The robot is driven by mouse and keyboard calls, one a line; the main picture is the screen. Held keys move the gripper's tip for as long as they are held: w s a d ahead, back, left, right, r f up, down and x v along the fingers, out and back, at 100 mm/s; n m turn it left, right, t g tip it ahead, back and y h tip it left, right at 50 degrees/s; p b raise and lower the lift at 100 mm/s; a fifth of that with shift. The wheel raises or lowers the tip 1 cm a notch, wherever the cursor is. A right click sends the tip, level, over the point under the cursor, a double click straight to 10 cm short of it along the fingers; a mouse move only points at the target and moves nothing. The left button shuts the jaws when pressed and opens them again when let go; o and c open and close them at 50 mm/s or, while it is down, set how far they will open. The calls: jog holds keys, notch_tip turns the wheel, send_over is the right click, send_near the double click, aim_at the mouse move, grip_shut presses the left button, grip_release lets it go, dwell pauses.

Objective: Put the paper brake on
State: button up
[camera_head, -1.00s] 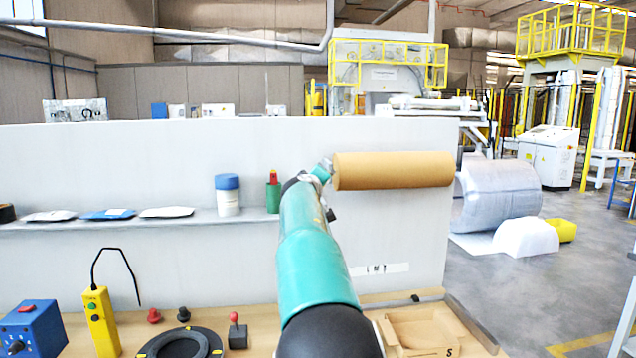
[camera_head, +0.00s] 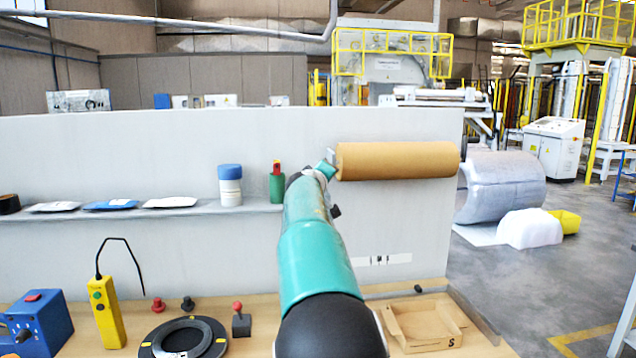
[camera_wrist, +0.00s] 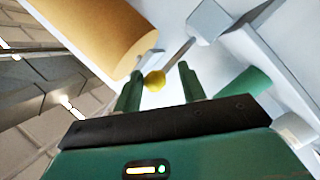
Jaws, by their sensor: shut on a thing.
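The brown paper roll (camera_head: 398,160) hangs level on the pale panel, and it also shows in the wrist view (camera_wrist: 95,30). A small lever with a round yellow knob (camera_wrist: 154,82) is beside the roll's end. Its thin rod (camera_wrist: 178,52) runs up right to a grey block (camera_wrist: 212,20) on the panel. I take this lever for the paper brake. My gripper (camera_wrist: 157,86) has its two green fingers on either side of the knob and is shut on it. In the head view my gripper (camera_head: 324,170) is at the roll's left end, where the knob is hidden.
A shelf (camera_head: 200,209) left of my arm holds a white bottle with a blue cap (camera_head: 230,186), a green bottle (camera_head: 277,186) and several flat packets. The bench below carries a blue box (camera_head: 38,325), a yellow pendant (camera_head: 105,312), a black ring (camera_head: 184,338) and a cardboard tray (camera_head: 425,325).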

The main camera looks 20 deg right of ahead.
jog(key=v, duration=1.2)
jog(key=shift+s+a, duration=0.2)
jog(key=shift+s, duration=0.2)
jog(key=shift+d, duration=0.1)
jog(key=s+d+f+m+g+y, duration=0.2)
jog(key=s+f+g, duration=0.1)
jog(key=s+f, duration=0.4)
jog(key=s+d+f+m+g+y, duration=0.1)
jog(key=s+d+f+m+g, duration=0.1)
jog(key=s+f, duration=0.5)
jog(key=s+a+f+g+y, duration=0.1)
jog(key=s+a+f+y, duration=0.1)
jog(key=s, duration=0.7)
jog(key=s+a+f+g+y, duration=0.1)
jog(key=s+a+f+y, duration=0.1)
jog(key=s+a+f, duration=0.2)
jog(key=s+a+f+g+y, duration=0.1)
jog(key=s+a+f, duration=0.3)
jog(key=s+a, duration=0.4)
jog(key=s+y, duration=0.1)
jog(key=s, duration=0.5)
jog(key=shift+a+f, duration=0.1)
jog(key=shift+a, duration=0.05)
